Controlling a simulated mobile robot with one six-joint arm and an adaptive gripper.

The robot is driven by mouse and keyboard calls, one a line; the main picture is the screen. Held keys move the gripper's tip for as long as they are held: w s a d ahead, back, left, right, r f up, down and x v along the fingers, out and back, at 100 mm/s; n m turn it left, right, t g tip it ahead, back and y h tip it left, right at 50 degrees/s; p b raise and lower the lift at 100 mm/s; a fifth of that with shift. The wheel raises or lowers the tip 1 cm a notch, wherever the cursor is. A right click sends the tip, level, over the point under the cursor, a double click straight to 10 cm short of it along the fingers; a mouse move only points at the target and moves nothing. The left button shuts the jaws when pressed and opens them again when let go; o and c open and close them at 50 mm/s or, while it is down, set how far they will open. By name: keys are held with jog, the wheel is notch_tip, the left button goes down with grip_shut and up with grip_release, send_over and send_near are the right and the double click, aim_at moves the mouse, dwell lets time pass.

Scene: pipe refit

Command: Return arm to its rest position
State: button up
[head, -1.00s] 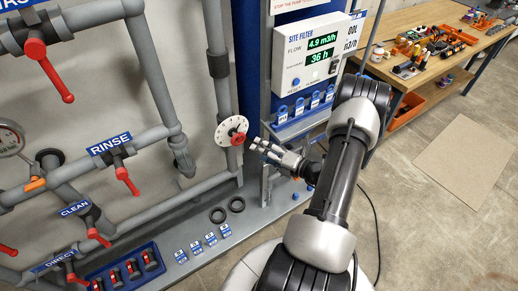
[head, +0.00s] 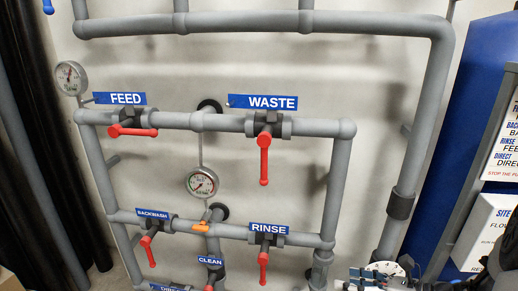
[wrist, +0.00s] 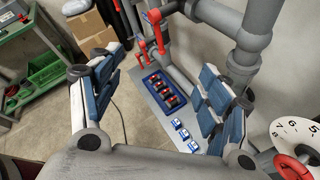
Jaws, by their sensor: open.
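My gripper (wrist: 160,78) is open and empty in the wrist view, its two blue-padded fingers spread wide over the floor and the grey ledge. In the head view only a small part of my gripper (head: 375,281) shows at the bottom edge. A white numbered dial (wrist: 298,128) with a red knob is just right of the right finger in the wrist view; its top edge also shows in the head view (head: 386,267). Most of my arm is outside the head view.
Grey pipes carry red handles: FEED (head: 132,131) lies sideways; WASTE (head: 264,160) and RINSE (head: 263,268) hang down. A blue tray (wrist: 165,90) of red-and-black parts lies on the ledge. A green-shelved bench (wrist: 45,85) and a cardboard box (wrist: 88,30) stand left in the wrist view.

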jog(key=s+a+r+n+g+h, duration=0.3)
jog(key=s+a+r+n+g, duration=0.45)
jog(key=s+a+n, duration=0.55)
jog(key=s+r+n+t+h, duration=0.3)
jog(key=s+r+n+h, duration=0.3)
jog(key=n, duration=1.2)
jog(key=shift+s+r+h, duration=0.15)
jog(key=shift+s+h, duration=0.1)
jog(key=shift+h, duration=0.45)
jog(key=shift+d, duration=0.1)
dwell(0.8)
